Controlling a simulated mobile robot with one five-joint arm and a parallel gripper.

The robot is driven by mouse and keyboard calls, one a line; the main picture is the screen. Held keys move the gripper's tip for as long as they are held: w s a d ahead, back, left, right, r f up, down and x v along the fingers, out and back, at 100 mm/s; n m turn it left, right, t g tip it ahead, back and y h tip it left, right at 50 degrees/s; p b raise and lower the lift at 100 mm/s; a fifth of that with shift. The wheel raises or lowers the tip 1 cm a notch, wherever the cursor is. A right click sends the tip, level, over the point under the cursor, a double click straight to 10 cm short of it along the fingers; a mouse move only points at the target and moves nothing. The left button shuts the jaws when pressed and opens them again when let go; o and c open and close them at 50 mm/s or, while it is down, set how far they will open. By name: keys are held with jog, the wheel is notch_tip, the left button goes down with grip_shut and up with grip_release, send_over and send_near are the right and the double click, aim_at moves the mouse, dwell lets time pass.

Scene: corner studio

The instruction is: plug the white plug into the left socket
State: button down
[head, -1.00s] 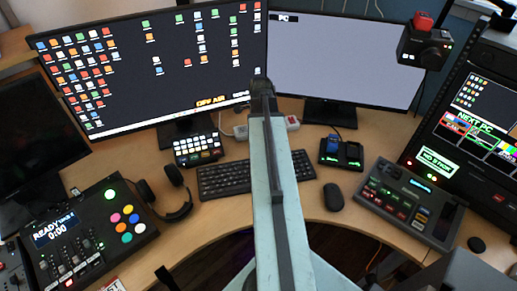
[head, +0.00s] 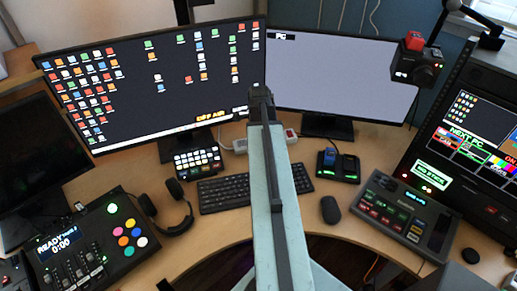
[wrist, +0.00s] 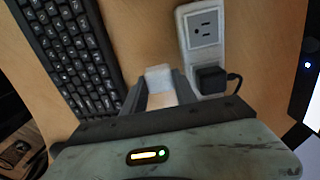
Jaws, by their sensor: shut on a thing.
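My gripper (wrist: 160,95) is shut on the white plug (wrist: 159,78), whose pale end shows between the fingers in the wrist view. In the wrist view a white power strip (wrist: 184,28) lies on the desk to the right of the plug, apart from it. One empty socket (wrist: 204,29) faces up on it. A black plug (wrist: 211,80) with a cord sits in the strip just below that socket. In the head view the strip's left end (head: 240,145) shows beside my arm, which hides its middle, the gripper and the plug.
The black keyboard (wrist: 72,50) lies left of the gripper in the wrist view. Two monitors (head: 150,80) (head: 340,75) stand behind the strip. A dock (head: 338,166) and mouse (head: 330,210) are to the right. Bare wood lies between keyboard and strip.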

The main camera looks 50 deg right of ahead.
notch_tip(320, 180, up, 7)
jog(key=p, duration=0.5)
jog(key=shift+r+p, duration=0.15)
jog(key=shift+p, duration=0.2)
jog(key=shift+d, duration=0.1)
jog(key=s+d+m, duration=0.3)
jog(key=s+d, duration=0.7)
jog(key=s, duration=0.1)
jog(key=shift+s, duration=0.2)
jog(key=shift+d, duration=0.1)
